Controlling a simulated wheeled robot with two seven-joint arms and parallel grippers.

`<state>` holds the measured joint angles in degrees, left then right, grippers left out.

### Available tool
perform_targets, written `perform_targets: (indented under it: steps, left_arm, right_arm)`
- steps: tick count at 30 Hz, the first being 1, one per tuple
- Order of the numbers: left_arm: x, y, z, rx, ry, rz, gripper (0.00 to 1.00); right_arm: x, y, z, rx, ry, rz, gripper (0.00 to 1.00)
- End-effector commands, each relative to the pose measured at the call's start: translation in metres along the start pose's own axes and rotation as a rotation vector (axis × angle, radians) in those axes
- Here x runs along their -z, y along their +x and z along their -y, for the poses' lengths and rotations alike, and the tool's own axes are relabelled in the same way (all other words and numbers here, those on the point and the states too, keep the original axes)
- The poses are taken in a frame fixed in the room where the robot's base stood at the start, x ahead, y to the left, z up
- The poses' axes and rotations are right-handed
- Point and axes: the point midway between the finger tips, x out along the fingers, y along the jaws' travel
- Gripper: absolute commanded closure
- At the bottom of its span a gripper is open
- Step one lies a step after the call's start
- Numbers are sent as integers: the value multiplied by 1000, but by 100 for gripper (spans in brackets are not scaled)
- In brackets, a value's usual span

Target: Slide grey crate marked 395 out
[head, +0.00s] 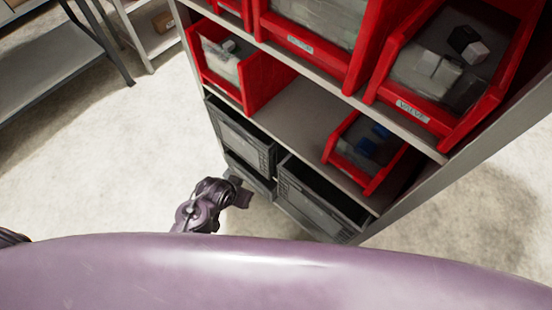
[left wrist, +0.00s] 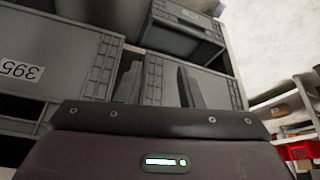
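The grey crate marked 395 (left wrist: 60,52) shows at the left of the left wrist view, its white label near the edge. Its ribbed end (left wrist: 104,68) lies just left of my left gripper (left wrist: 158,75). In the head view my left gripper (head: 241,190) is beside the lower grey crates. The right-hand grey crate (head: 318,203) there may be the marked one; no number is readable. My right gripper is not in view.
Another grey crate (head: 240,138) is at the left. The floor (head: 120,160) left of the unit is clear. Another shelf (head: 50,60) stands farther left.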

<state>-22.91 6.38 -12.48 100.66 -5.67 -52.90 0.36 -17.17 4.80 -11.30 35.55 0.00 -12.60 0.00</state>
Motion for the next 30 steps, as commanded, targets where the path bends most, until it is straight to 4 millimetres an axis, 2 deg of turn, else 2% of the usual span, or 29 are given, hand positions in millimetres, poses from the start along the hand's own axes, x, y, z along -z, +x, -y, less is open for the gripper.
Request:
perform_targets:
  steps: [1, 4, 6, 9, 11, 14, 23, 26, 30]
  left_arm:
    - [27, -8, -11, -23, 43, -66, 65]
    - [70, -25, -35, -71, 122, -183, 65]
    - [93, -37, -50, -100, 170, -250, 65]
    - [117, -52, -67, -133, 222, -324, 65]
    - [124, -58, -74, -145, 240, -349, 65]
    - [125, -52, -79, -160, 251, -362, 65]
    - [125, -51, -80, -161, 250, -363, 65]
    - [127, -45, -81, -161, 248, -363, 65]
    - [133, -28, -84, -160, 248, -362, 65]
  right_arm:
    - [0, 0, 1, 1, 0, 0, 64]
    - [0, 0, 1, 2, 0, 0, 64]
    - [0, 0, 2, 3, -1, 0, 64]
    - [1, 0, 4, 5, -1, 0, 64]
    - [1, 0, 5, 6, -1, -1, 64]
    - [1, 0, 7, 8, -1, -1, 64]
    - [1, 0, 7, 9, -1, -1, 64]
    - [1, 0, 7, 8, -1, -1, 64]
    - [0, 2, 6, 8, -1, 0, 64]
